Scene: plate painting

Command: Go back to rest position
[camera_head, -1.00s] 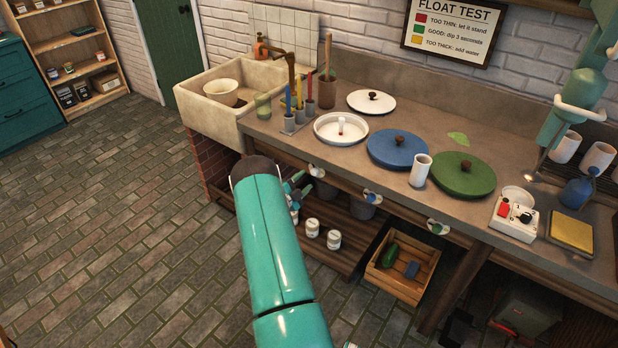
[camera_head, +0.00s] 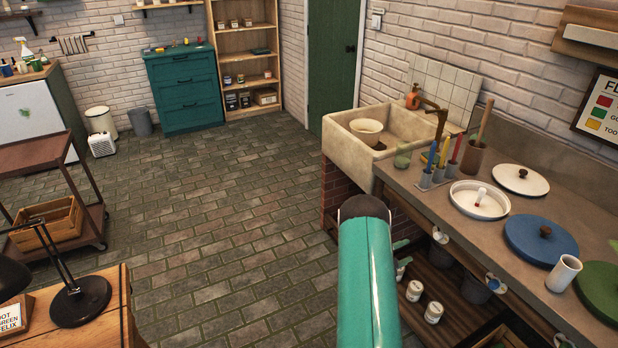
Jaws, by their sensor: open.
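My teal arm rises from the bottom of the head view, with its dark rounded joint in front of the counter's left end.
The counter (camera_head: 420,200) runs along the right, with a stone sink (camera_head: 345,143), a white dish (camera_head: 462,205), a blue lid (camera_head: 528,248) and a white cup (camera_head: 564,274). A desk lamp (camera_head: 82,300) and a trolley (camera_head: 88,188) stand left. The brick floor between is clear.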

